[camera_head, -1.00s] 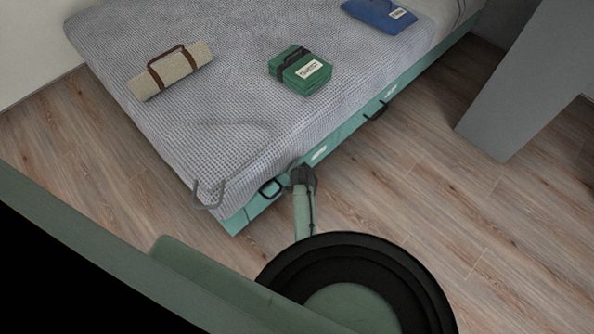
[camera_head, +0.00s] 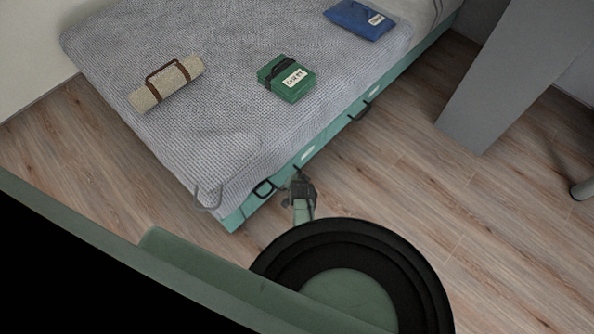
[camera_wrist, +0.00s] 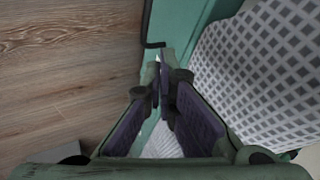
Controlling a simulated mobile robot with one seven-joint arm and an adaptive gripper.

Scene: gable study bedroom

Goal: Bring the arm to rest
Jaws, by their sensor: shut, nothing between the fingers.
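My gripper (camera_head: 298,178) is beside the green side of the bed (camera_head: 329,133) in the head view, near a black drawer handle (camera_head: 264,188). In the wrist view my gripper (camera_wrist: 161,84) points along the green bed side, with its dark finger pads angled together and nothing between the tips. The floor lies to its left and the patterned bed cover to its right. My arm's upper part is mostly hidden behind my own round joint in the head view.
On the grey bed cover (camera_head: 205,130) lie a strapped beige roll (camera_head: 167,84), a green folded bundle labelled "GUEST" (camera_head: 287,78) and a blue folded item (camera_head: 359,19). A grey panel (camera_head: 505,80) stands to the right. Wooden floor (camera_head: 400,200) between is clear.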

